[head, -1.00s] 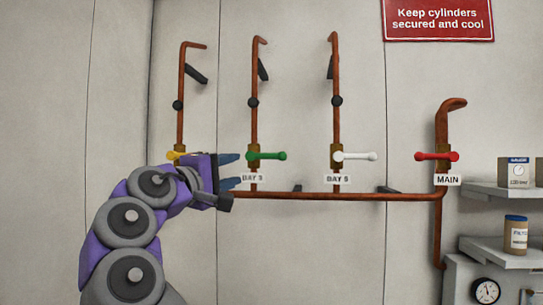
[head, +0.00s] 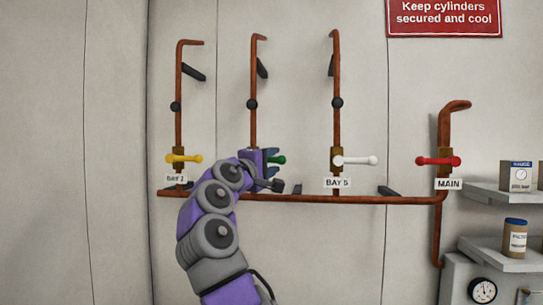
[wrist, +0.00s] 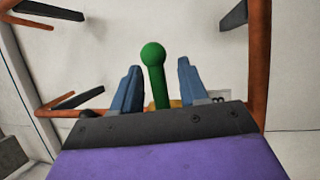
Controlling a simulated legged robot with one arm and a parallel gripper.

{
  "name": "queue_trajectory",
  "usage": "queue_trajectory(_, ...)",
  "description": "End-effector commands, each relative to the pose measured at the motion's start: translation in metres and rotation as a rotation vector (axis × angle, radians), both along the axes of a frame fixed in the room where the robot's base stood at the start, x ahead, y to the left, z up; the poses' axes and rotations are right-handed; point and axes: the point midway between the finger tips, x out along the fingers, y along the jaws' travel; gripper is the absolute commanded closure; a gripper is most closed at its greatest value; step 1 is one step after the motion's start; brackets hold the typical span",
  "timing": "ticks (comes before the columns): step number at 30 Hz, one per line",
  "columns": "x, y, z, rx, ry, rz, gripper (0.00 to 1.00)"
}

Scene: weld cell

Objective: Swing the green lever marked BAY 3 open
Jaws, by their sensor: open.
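The green lever (head: 280,160) is on the second copper pipe from the left. In the wrist view the green lever (wrist: 155,75) stands between the two blue fingers of my gripper (wrist: 160,68). The fingers are open, with a gap on each side of the lever.
A yellow lever (head: 184,158) is to the left, a white lever (head: 355,160) and a red MAIN lever (head: 440,161) to the right. A horizontal copper pipe (head: 350,199) runs below. Dark brackets (head: 262,68) stick out above. Shelves (head: 500,245) stand at far right.

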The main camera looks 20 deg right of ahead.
Motion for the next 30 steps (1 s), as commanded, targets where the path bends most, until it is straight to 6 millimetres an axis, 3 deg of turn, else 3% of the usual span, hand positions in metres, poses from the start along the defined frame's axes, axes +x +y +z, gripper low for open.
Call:
queue_trajectory(12, 0.0039, -0.0054, 0.0015, -0.002, -0.001, 0.001, 0.58)
queue_trajectory(25, 0.0042, -0.0054, 0.0010, -0.001, 0.000, 0.001, 0.99)
queue_trajectory(30, 0.0046, -0.0055, 0.0003, 0.000, 0.001, 0.001, 1.00)
